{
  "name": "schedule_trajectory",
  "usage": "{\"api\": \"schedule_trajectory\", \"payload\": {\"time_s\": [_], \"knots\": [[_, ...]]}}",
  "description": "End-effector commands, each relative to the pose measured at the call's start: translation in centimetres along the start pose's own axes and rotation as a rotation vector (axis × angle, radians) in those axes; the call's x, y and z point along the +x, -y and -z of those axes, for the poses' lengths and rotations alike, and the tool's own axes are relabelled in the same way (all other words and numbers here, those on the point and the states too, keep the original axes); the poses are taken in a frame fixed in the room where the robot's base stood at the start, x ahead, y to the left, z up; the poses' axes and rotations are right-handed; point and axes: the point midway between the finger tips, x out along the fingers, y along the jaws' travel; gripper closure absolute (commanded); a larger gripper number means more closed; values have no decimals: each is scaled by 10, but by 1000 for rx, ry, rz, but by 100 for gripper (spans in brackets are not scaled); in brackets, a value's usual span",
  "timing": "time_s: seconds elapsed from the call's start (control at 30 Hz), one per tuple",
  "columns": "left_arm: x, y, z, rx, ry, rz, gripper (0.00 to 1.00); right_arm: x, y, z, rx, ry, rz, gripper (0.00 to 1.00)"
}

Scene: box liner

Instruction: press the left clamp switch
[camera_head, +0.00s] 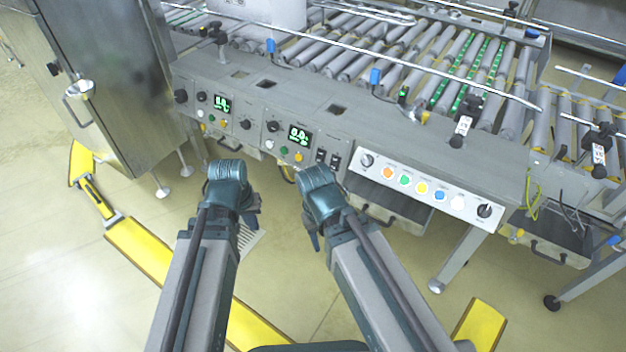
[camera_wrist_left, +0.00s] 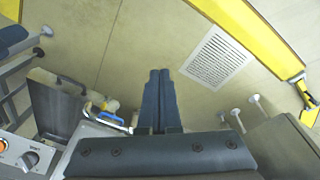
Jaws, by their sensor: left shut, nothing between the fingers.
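The machine's front panel (camera_head: 430,186) runs across the middle of the head view. Two small black rocker switches sit side by side on it, a left one (camera_head: 321,155) and a right one (camera_head: 335,160); their labels are too small to read, so I cannot tell which is the left clamp switch. My left gripper (camera_head: 250,212) hangs in front of the panel, apart from it. In the left wrist view its fingers (camera_wrist_left: 159,74) are shut together and empty, over the floor. My right gripper (camera_head: 312,232) is mostly hidden behind its own wrist.
Colored buttons (camera_head: 405,181) and dark knobs lie right of the switches, green displays (camera_head: 299,135) left of them. A roller conveyor (camera_head: 400,60) lies behind. A steel cabinet (camera_head: 110,80) stands at left. Yellow floor barriers (camera_head: 150,255) and a floor grate (camera_wrist_left: 217,58) lie below.

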Motion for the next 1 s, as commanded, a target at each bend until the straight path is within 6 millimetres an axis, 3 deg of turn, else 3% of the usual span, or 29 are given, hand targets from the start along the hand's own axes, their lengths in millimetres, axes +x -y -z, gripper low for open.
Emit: {"api": "schedule_trajectory", "payload": {"time_s": [0.03,0.17,0.23,0.4,0.6,0.77,1.0], "knots": [[26,0,3,-30,-25,-25,100,27,3,2,-1,0,0,55],[54,-13,23,-148,-126,-143,100,59,6,4,-2,-1,-1,55],[62,-31,42,-259,-212,-261,100,75,7,4,-2,-1,-1,55],[30,-74,88,-549,-367,-569,100,79,8,5,-3,-1,-2,55],[-6,-97,117,-787,-436,-813,100,78,8,5,-3,-1,-2,55],[-18,-101,126,-871,-451,-895,100,79,8,5,-3,-1,-2,55],[-20,-101,128,-884,-453,-907,100,79,8,5,-3,-1,-2,55]]}}
